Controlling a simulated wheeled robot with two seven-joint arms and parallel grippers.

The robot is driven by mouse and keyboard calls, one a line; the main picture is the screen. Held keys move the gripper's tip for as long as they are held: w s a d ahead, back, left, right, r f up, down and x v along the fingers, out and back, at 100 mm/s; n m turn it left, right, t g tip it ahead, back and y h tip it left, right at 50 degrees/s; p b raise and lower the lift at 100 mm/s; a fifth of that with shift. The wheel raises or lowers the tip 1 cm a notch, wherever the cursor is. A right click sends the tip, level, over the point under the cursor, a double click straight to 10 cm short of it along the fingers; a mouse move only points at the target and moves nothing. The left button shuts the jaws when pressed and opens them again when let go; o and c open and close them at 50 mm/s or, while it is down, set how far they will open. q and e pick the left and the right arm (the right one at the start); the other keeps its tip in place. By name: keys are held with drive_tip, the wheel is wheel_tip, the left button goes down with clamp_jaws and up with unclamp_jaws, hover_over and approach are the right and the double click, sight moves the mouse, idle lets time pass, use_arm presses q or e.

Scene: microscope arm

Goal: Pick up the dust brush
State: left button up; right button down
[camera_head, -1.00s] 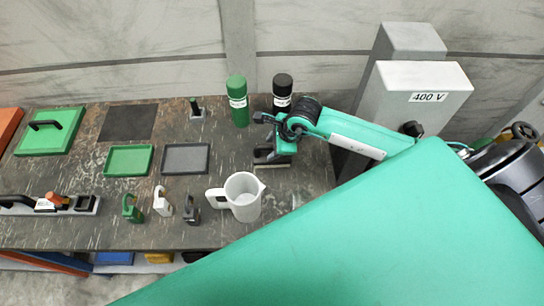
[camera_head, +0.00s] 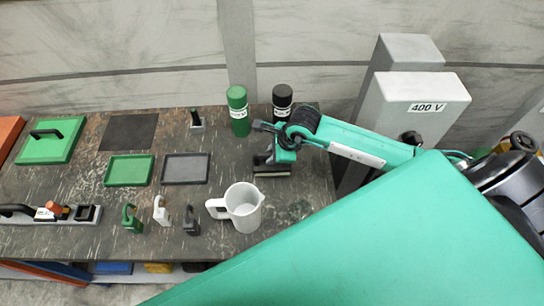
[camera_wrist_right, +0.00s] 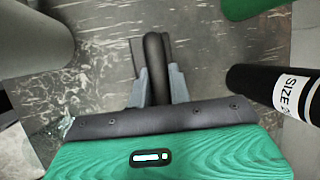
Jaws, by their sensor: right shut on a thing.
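The dust brush (camera_head: 271,172) is black with a pale strip along its front edge, near the back right of the bench. My right gripper (camera_head: 277,147) is over it from above, at the end of the green arm. In the right wrist view the fingers (camera_wrist_right: 158,86) stand on both sides of the brush's black handle (camera_wrist_right: 153,52) and are shut on it. I cannot tell whether the brush is clear of the bench top. Its lower part is mostly hidden in the wrist view. My left gripper is out of view.
A green bottle (camera_head: 238,112) and a black bottle (camera_head: 282,100) stand just behind the brush. A white jug (camera_head: 243,208) stands in front of it. Several padlocks, a green tray (camera_head: 130,170) and a grey tray (camera_head: 186,168) lie to the left. A grey 400 V box (camera_head: 410,115) stands at right.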

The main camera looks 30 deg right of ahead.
wheel_tip(320, 180, up, 19)
drive_tip(key=p, duration=0.8)
drive_tip(key=c, duration=2.1)
unclamp_jaws()
drive_tip(key=shift+f, duration=0.1)
drive_tip(key=shift+c, duration=0.4)
